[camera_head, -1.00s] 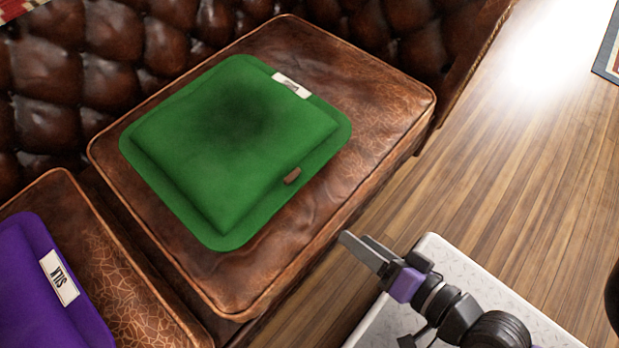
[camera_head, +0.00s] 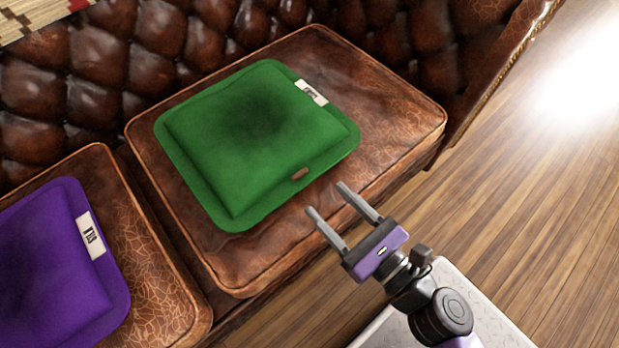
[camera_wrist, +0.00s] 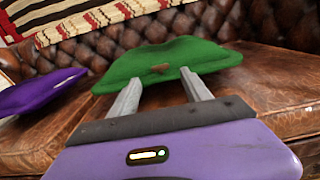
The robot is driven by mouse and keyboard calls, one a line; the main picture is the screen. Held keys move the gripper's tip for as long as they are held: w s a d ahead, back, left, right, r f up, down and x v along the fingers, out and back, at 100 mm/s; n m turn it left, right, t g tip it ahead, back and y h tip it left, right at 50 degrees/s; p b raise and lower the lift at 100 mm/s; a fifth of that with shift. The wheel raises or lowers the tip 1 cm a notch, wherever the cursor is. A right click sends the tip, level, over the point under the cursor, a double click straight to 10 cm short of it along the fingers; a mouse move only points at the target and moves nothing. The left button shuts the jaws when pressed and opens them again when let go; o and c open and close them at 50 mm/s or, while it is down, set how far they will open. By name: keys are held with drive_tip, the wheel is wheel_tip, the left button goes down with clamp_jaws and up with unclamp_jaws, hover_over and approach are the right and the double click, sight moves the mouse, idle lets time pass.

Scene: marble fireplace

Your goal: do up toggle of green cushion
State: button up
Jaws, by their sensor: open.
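The green cushion (camera_head: 255,140) lies flat on the brown leather seat, with a white label (camera_head: 311,92) at its upper right edge. A small brown toggle (camera_head: 300,173) sits near the cushion's edge on the side facing my gripper. In the wrist view the green cushion (camera_wrist: 180,58) is ahead, and the toggle (camera_wrist: 159,69) shows between the finger lines. My gripper (camera_head: 326,199) is open and empty, its fingertips apart from the cushion and just short of the toggle. Whether the toggle is fastened cannot be told.
A purple cushion (camera_head: 60,270) with a white label lies on the neighbouring seat at the left. The leather seat (camera_head: 385,110) has free room right of the green cushion. The tufted backrest (camera_head: 160,45) rises behind. Wooden floor (camera_head: 510,200) is open at the right.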

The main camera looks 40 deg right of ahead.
sight(302, 175)
drive_tip(key=w, duration=0.5)
drive_tip(key=shift+a, duration=0.1)
drive_tip(key=shift+w+p, duration=0.4)
drive_tip(key=shift+w, duration=0.5)
clamp_jaws()
